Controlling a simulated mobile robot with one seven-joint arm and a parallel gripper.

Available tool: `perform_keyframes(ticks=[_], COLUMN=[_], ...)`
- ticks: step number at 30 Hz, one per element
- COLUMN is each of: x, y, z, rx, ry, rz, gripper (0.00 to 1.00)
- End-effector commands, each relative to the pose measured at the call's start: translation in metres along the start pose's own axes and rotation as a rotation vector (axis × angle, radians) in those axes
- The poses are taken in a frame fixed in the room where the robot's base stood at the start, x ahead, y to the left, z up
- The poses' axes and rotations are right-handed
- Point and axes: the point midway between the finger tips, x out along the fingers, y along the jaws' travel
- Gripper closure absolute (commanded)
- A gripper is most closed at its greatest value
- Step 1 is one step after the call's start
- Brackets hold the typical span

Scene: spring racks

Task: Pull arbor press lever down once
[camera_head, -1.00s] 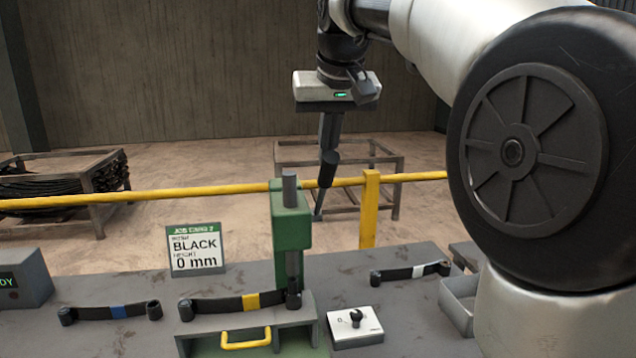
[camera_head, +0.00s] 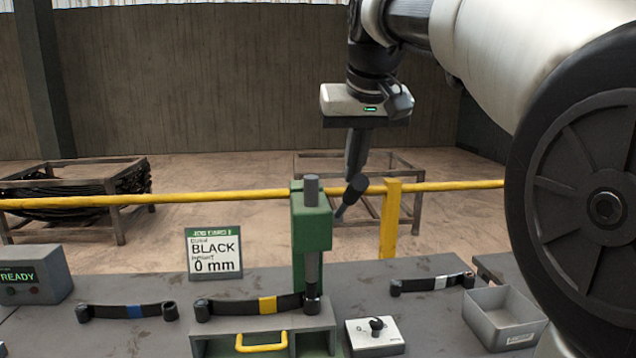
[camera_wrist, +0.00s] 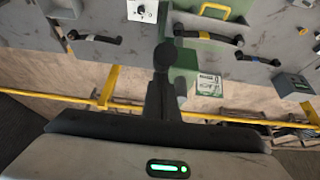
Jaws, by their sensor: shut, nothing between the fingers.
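The green arbor press (camera_head: 312,232) stands on the bench with a grey ram over the yellow-marked spring (camera_head: 267,305). Its lever (camera_head: 355,187) has a thick dark grip and a thin rod, on the right side of the press, tilted up to the right. My gripper (camera_head: 353,172) is shut and empty, pointing down, its fingertips at the upper end of the grip. They seem to touch it, though the contact is hard to make out. In the wrist view the round dark grip end (camera_wrist: 165,56) shows just beyond my fingers.
A card reading BLACK 0 mm (camera_head: 214,252) stands left of the press. A yellow rail (camera_head: 230,197) runs behind.

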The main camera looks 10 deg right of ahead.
Motion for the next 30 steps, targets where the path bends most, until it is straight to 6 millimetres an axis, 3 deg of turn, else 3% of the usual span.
perform_keyframes(ticks=[8, 24, 30], x=[0.001, 0.022, 0.022], y=[0.0, 0.0, 0.0], z=[0.001, 0.035, 0.038], rx=[0.0, -0.001, 0.0], ry=[-0.001, 0.0, -0.003], rz=[0.0, 0.0, -0.001], gripper=[1.0, 1.0, 1.0])
